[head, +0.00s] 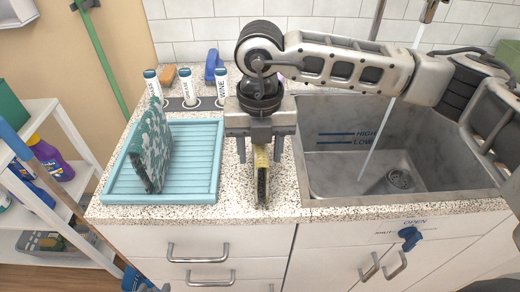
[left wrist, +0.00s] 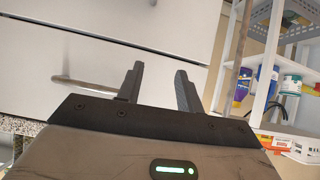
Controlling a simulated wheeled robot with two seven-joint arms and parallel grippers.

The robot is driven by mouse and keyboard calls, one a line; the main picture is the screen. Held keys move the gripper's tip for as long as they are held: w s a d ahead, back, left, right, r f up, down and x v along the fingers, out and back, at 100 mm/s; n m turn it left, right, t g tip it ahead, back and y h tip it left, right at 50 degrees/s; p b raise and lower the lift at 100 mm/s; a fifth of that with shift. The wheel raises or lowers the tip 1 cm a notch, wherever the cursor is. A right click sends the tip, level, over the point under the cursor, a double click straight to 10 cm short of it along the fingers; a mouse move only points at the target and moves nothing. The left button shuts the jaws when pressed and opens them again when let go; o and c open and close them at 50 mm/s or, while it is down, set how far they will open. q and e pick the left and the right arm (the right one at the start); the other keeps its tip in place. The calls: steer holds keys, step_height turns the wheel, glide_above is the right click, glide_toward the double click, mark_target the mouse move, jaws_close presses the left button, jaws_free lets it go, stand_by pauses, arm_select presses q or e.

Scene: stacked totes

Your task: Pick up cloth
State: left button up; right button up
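A teal-and-white patterned cloth (head: 153,147) stands folded and upright on the blue drying rack (head: 200,188). The gripper (head: 261,158) on the arm coming in from the right, which I take as my right one, points down over the counter, to the right of the cloth and apart from it. Its fingers look spread, with a narrow yellow-and-dark thing (head: 262,180) between them and gaps at its sides. My left gripper (left wrist: 160,85) is open and empty in the left wrist view, facing the drawer fronts. I cannot make it out clearly in the head view.
The sink (head: 345,175) with running water lies to the right. Several white-labelled holders (head: 188,87) and a blue bottle (head: 212,65) stand behind the rack. A white shelf (head: 40,115) with bottles is at the left. Drawer handles (head: 198,255) stick out below the counter.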

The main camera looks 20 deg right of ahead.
steer(key=shift+f, duration=0.25)
jaws_close()
steer(key=shift+r, duration=0.2)
